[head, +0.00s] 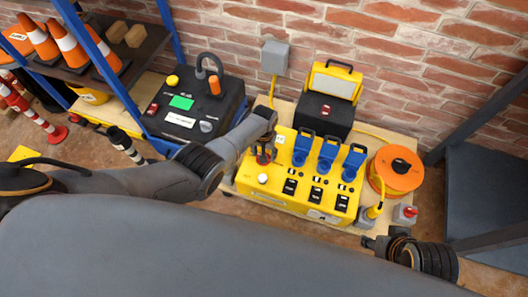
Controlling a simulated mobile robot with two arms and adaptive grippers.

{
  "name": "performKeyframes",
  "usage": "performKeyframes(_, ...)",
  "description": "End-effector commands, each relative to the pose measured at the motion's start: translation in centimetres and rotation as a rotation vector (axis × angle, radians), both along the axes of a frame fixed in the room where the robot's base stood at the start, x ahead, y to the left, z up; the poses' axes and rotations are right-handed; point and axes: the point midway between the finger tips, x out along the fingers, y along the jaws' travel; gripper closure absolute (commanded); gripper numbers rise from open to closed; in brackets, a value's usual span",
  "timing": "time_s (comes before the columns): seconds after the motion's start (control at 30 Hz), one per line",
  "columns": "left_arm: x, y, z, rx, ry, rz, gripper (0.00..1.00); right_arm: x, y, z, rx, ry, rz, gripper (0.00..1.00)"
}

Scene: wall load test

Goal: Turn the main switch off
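A yellow power distribution box (280,195) stands on a pale wooden board by the brick wall. It has three blue sockets with raised lids, several black breakers and a white round knob. A red and dark part, apparently the main switch (263,157), is at its upper left, partly hidden by my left gripper (265,150). The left fingertips are at or just above this part; whether they touch it or are closed on it is too small to tell. My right gripper (369,243) is low at the right, near the board's front edge, apart from the box; its fingers are unclear.
A black case with a green display (181,103) stands left of the box. A black and yellow work lamp (330,95) stands behind it. An orange cable reel (397,170) and a small grey box with a red knob (405,214) are at the right. A shelf holds traffic cones (71,47).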

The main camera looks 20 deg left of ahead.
Motion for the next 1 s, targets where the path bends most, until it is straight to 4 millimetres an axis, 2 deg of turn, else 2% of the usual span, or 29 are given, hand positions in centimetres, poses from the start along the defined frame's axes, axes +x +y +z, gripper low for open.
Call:
performKeyframes(0.33, -0.08, -0.03, -0.07, -0.002, 0.001, 0.008, 0.79, 0.01, 0.0, -0.01, 0.0, 0.0, 0.0, 0.6)
performKeyframes(0.37, -0.07, -0.04, -0.07, -0.002, 0.001, 0.008, 0.45, 0.01, 0.0, -0.01, 0.0, -0.001, 0.0, 0.6)
performKeyframes(0.47, -0.07, -0.04, -0.06, -0.002, 0.001, 0.007, 0.25, 0.01, 0.0, -0.01, 0.0, -0.001, 0.0, 0.6)
performKeyframes(0.87, 0.0, -0.01, 0.13, -0.001, 0.0, 0.005, 0.25, 0.15, 0.02, 0.08, 0.001, -0.005, -0.002, 0.6)
performKeyframes(1.0, 0.11, -0.04, 0.9, -0.002, -0.002, 0.005, 0.25, 0.11, 0.01, 0.07, 0.001, -0.003, -0.002, 0.6)
